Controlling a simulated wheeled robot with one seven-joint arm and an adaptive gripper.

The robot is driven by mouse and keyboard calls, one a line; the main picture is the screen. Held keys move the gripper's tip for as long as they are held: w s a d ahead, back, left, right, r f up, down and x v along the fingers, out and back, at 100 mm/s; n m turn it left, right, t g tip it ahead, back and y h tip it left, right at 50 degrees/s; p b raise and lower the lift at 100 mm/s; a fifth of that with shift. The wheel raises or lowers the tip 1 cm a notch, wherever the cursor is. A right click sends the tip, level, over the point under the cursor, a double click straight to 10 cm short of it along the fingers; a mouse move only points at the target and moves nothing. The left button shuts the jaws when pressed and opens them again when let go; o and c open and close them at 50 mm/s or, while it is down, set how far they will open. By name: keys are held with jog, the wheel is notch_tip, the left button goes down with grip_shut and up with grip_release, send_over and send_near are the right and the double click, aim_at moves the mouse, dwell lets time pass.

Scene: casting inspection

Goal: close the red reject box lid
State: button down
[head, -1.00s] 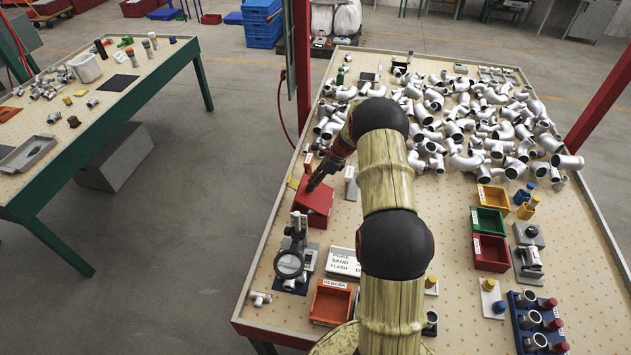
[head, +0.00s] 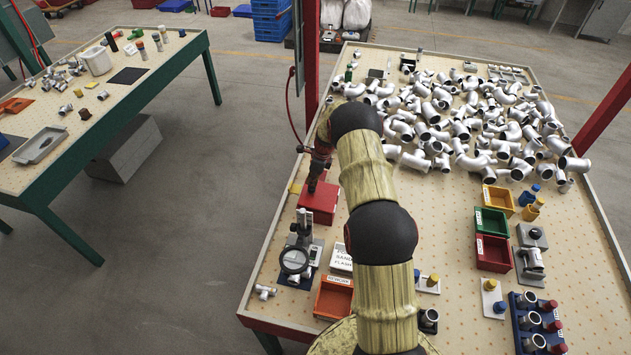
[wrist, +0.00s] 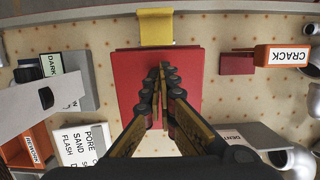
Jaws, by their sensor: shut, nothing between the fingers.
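The red reject box (head: 318,203) stands near the left edge of the inspection table. Its red lid (wrist: 130,75) lies over the top as a flat plate in the wrist view; I cannot tell if it is fully flush. My gripper (head: 312,190) is over the box and points down at it. In the wrist view my gripper (wrist: 162,68) has its fingertips together with nothing between them, above the lid's middle. Whether the fingertips touch the lid cannot be told. The fingers hide part of the lid.
A yellow block (wrist: 155,27) adjoins the box's far side. A magnifier stand (head: 297,255) and an orange rework tray (head: 333,298) are nearer me.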

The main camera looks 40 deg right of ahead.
jog(key=shift+w+a+f+b, duration=0.15)
jog(key=shift+f+b, duration=0.05)
jog(key=shift+f, duration=0.15)
jog(key=shift+w+a+f+b, duration=0.1)
jog(key=shift+a+f+b, duration=0.1)
jog(key=shift+f, duration=0.1)
